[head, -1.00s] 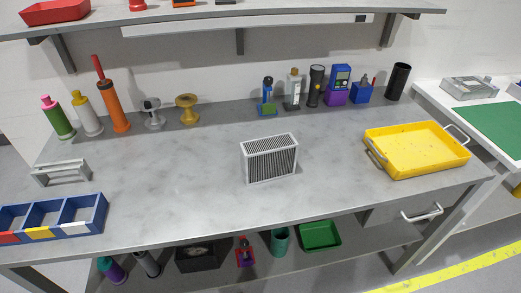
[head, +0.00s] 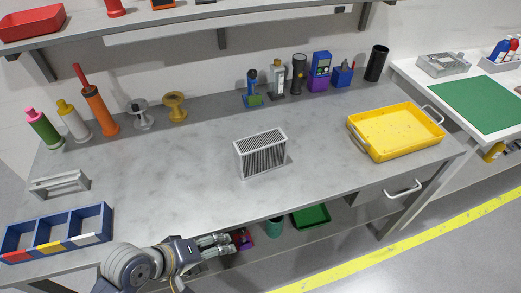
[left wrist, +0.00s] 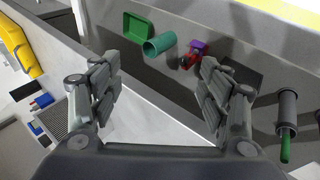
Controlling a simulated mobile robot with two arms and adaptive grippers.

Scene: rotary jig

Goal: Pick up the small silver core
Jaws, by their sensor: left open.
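The small silver core (head: 261,155) is a box-shaped finned block with a pale frame. It stands upright on the middle of the grey workbench in the head view. In the left wrist view a finned grey face of it (left wrist: 70,115) shows at the left, partly hidden behind my finger. My left gripper (head: 228,243) is open and empty at the bench's front edge, in front of the core and apart from it. Its two fingers (left wrist: 160,88) are spread wide in the left wrist view, facing the lower shelf. My right gripper is in neither view.
A yellow tray (head: 402,133) is at the right of the bench. A blue divided bin (head: 60,240) and a grey handled part (head: 59,185) are at the left. Bottles and tools line the back. A green bin (head: 310,217) is on the lower shelf. Bench around the core is clear.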

